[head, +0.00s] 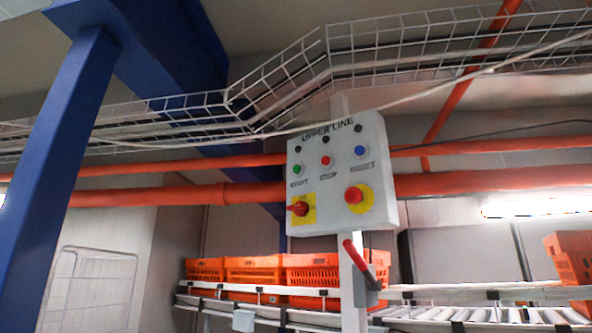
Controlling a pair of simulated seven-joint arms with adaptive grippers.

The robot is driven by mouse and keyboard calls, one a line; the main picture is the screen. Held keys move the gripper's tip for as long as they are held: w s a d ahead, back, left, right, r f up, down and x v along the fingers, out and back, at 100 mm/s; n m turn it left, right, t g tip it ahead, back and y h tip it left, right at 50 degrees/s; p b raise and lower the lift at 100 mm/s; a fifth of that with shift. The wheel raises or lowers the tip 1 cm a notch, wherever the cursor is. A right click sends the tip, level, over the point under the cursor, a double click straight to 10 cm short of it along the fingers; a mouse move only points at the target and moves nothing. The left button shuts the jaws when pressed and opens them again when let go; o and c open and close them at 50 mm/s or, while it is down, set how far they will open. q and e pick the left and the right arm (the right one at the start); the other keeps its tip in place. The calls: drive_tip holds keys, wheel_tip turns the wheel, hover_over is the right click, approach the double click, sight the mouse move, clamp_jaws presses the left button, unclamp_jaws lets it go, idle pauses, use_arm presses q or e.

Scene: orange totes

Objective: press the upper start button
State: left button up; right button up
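A grey control box (378,200) labelled "UPPER LINE" stands upright in the middle of the head view, slightly tilted in the picture. Its green start button (298,169) is at the left of the button row, above the label "START". A red stop button (326,161) is in the middle and a blue button (360,151) is at the right. Below them are a red rotary switch (300,208) on a yellow plate and a red emergency knob (354,195) on a yellow disc. Neither of my grippers is in view, and nothing covers the buttons.
A red-handled lever (355,256) sits on the post under the box. Orange totes (254,270) stand on a conveyor behind, with more totes (570,262) at the right. A blue column (55,170) rises at the left. Orange pipes (140,194) and a wire cable tray (400,48) cross behind and above.

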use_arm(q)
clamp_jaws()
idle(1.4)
